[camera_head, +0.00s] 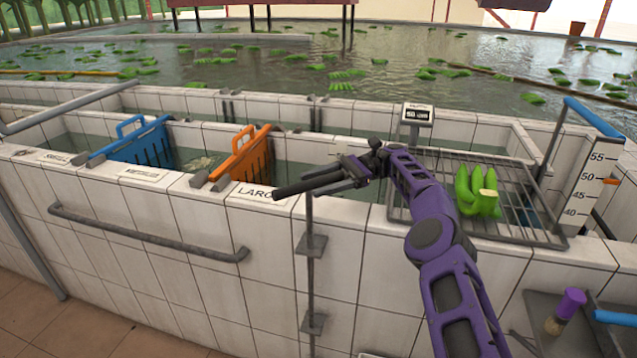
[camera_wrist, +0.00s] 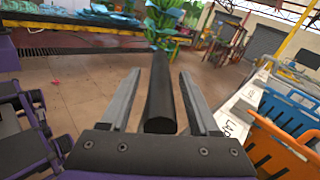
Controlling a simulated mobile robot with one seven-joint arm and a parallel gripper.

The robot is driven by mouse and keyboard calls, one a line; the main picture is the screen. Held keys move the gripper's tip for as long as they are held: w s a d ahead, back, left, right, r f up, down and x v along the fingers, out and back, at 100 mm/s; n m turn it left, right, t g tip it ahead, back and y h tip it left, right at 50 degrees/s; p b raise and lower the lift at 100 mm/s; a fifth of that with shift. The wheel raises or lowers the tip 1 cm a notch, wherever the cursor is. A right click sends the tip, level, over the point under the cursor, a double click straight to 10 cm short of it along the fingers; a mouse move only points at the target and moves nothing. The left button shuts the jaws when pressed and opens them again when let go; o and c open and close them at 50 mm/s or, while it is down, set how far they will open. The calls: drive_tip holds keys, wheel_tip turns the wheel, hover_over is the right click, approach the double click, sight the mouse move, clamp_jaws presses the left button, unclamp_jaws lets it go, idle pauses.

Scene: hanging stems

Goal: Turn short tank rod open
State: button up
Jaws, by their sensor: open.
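The short tank rod (camera_head: 311,285) stands upright against the front of the white tiled tank, held by two brackets. Its dark, round handle (camera_head: 290,188) sticks out roughly level at the top, above the tank's rim, and points left. My gripper (camera_head: 322,176) is at the right part of this handle, with its fingers pointing left. In the wrist view the black handle (camera_wrist: 160,95) lies lengthwise between the two open fingers. A gap shows on each side, so the fingers are not closed on it. The handle's near end faces my palm.
An orange gate (camera_head: 240,155) and a blue gate (camera_head: 140,145) stand in the tank to the left. A wire rack (camera_head: 530,185) with green bananas (camera_head: 476,192) and a scale display (camera_head: 417,115) are at the right. A grey rail (camera_head: 150,235) runs along the tank's front.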

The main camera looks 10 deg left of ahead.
wheel_tip(320, 180, up, 10)
drive_tip(key=p, duration=0.3)
drive_tip(key=shift+p, duration=0.3)
